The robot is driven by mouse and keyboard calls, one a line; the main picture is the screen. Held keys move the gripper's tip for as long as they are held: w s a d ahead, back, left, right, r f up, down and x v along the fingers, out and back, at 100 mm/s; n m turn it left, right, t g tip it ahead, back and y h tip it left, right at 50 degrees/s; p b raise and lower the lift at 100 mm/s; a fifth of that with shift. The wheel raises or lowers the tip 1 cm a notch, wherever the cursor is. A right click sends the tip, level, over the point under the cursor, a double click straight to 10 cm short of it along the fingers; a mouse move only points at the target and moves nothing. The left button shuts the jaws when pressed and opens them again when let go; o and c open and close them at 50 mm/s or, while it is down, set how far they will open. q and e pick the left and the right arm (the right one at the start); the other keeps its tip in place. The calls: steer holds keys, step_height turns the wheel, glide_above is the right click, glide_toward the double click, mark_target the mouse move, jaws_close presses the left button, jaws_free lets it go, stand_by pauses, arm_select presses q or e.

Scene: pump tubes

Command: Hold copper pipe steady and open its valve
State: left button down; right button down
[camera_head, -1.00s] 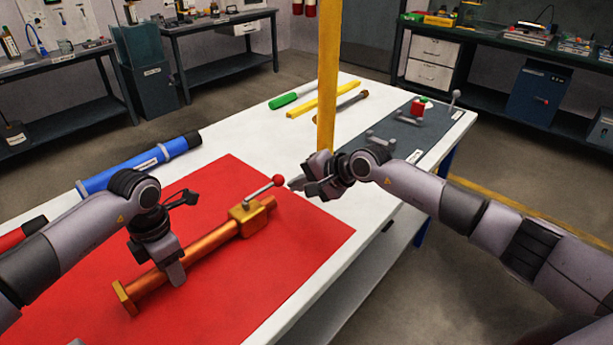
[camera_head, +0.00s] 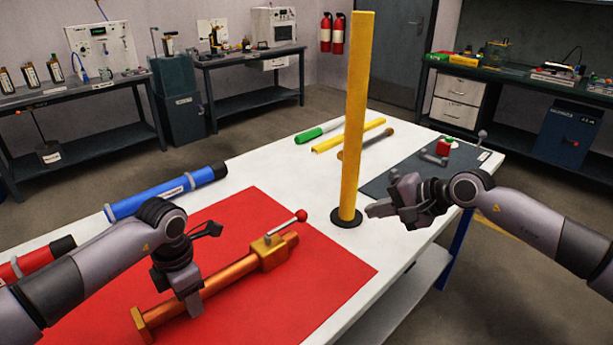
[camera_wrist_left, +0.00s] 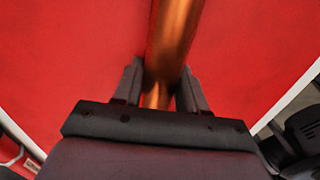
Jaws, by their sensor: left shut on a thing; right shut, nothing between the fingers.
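The copper pipe (camera_head: 222,283) lies on the red mat (camera_head: 330,284), with a flange at its near end and a brass valve (camera_head: 271,252) at its far end. The valve's lever has a red ball tip (camera_head: 301,215) and points away along the pipe, to the upper right. My left gripper (camera_head: 190,302) is shut around the pipe's middle. In the left wrist view the pipe (camera_wrist_left: 175,40) runs between the two fingers (camera_wrist_left: 157,95). My right gripper (camera_head: 372,211) is shut and empty, to the right of the lever and apart from it.
A tall yellow post (camera_head: 354,120) on a black base stands between the valve and my right gripper's far side. A blue tube (camera_head: 160,192) and a red tube (camera_head: 35,262) lie left. Green and yellow pieces (camera_head: 322,132) lie behind. A grey mat (camera_head: 400,182) is at the right.

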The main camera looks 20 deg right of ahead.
arm_select(q)
steer(key=c, duration=0.5)
jaws_free()
steer(key=shift+c, duration=0.2)
steer(key=shift+r, duration=0.1)
